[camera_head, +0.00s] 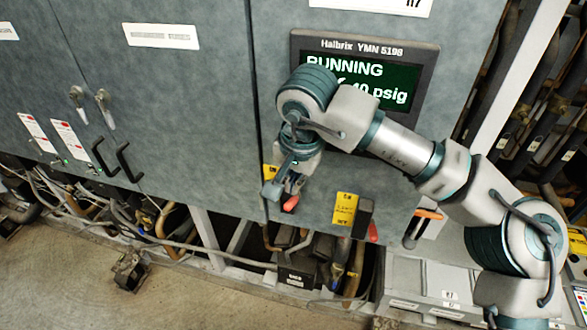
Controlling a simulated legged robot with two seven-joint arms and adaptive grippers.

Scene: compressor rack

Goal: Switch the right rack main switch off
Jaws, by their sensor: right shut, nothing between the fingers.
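A dark switch box (363,214) with a red lever (373,232) pointing down sits low on the grey cabinet, beside a yellow label (345,208). A second red lever (291,203) shows just below my right gripper, beside another yellow label (270,172), largely covered by the gripper. I cannot read which lever is the right rack main switch. My right gripper (281,189) is shut and points down in front of the cabinet, close to the second lever; I cannot tell whether they touch. My left gripper is not in view.
A display (365,75) reading RUNNING is partly behind my right arm. An orange-topped handle (430,213) stands right of the switch box. Silver latches (104,102) and black handles (127,160) are on the left doors. Pipes run below; the floor (60,270) at front left is mostly clear.

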